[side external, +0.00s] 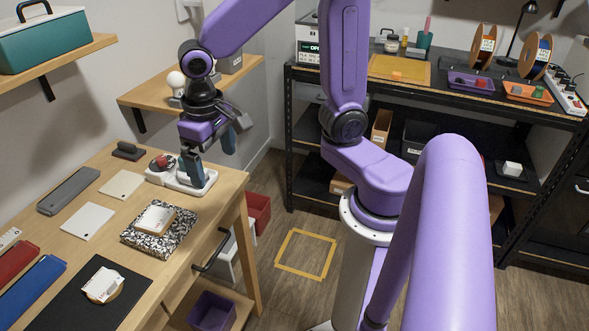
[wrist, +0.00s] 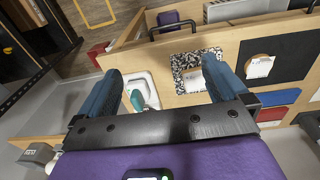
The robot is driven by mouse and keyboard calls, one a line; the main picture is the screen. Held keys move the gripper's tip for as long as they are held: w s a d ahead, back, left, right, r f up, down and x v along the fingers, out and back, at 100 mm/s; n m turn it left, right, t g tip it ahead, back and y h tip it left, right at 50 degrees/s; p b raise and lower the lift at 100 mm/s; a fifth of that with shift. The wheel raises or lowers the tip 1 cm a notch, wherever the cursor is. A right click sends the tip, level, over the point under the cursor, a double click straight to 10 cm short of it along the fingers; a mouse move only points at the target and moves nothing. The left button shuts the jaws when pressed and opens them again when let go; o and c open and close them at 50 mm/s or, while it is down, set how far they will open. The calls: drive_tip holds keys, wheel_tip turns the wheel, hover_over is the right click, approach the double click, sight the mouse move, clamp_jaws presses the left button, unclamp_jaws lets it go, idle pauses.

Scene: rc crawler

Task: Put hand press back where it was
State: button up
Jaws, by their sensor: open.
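My gripper (side external: 212,163) is open above the right rear corner of the wooden table, with its blue fingers pointing down and apart. In the side view one finger overlaps a white tray (side external: 207,184); I cannot tell whether they touch. The tray bears a dark and red rounded item (side external: 160,162). In the wrist view, the fingers (wrist: 163,67) have nothing gripped between them, and a teal piece (wrist: 137,99) shows at the tray (wrist: 150,88). A small dark block with a raised handle (side external: 127,151) stands behind the tray. I cannot tell which item is the hand press.
A speckled notebook (side external: 135,241) bears a pale stack. A grey bar (side external: 68,191), white squares (side external: 88,221) and a black mat (side external: 62,315) lie on the table. A wall shelf (side external: 240,80) is close behind my gripper. A taped outline (side external: 305,254) marks clear floor.

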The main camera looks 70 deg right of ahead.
drive_tip(key=s+d+n+y, duration=0.1)
drive_tip(key=s+d+n, duration=0.1)
drive_tip(key=s+n, duration=1.1)
drive_tip(key=s, duration=0.3)
drive_tip(key=shift+d+f, duration=0.15)
drive_tip(key=shift+d, duration=0.05)
drive_tip(key=shift+w, duration=0.1)
idle(1.0)
